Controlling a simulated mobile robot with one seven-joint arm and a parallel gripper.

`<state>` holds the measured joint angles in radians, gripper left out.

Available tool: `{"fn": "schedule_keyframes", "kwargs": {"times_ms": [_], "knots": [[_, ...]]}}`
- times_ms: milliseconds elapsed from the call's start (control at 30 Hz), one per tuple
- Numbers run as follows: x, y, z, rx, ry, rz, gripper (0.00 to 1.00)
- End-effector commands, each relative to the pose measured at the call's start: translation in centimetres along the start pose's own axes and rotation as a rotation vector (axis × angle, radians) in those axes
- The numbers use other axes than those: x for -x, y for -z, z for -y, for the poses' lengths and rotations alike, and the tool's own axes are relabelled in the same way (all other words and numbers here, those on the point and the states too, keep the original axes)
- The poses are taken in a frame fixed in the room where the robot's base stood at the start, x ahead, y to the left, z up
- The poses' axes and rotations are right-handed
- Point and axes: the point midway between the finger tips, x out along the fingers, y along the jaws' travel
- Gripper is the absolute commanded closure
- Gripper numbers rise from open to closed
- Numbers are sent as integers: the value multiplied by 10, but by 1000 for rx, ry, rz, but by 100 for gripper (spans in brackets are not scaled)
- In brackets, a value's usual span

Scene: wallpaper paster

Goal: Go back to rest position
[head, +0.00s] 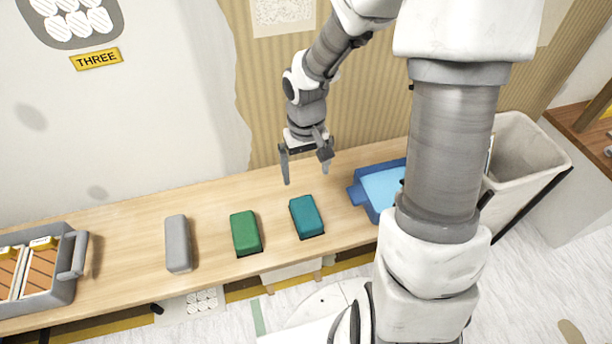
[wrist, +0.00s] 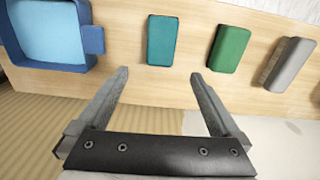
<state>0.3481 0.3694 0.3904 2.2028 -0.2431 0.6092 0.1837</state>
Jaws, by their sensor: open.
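My gripper (head: 306,176) hangs above the back edge of the wooden table, near the wall. Its two fingers are apart with nothing between them. It also shows in the wrist view (wrist: 158,85), open and empty. A teal block (head: 306,216) lies on the table in front of and below the gripper, apart from it. The teal block is also in the wrist view (wrist: 162,41), just beyond the fingertips.
A green block (head: 245,232) and a grey block (head: 178,243) lie left of the teal one. A blue tray (head: 358,193) is to the right, partly hidden by my arm. A grey crate (head: 70,285) stands at far left. A white bin (head: 535,160) stands right.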

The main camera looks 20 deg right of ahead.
Motion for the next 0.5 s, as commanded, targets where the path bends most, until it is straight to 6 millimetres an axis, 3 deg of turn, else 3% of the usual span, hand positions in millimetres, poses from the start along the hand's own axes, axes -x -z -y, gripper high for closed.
{"fn": "schedule_keyframes", "kwargs": {"times_ms": [367, 500], "knots": [[11, 0, 0, 1, -5, -6, 0], [34, -5, -4, 2, -37, -37, 0]]}}
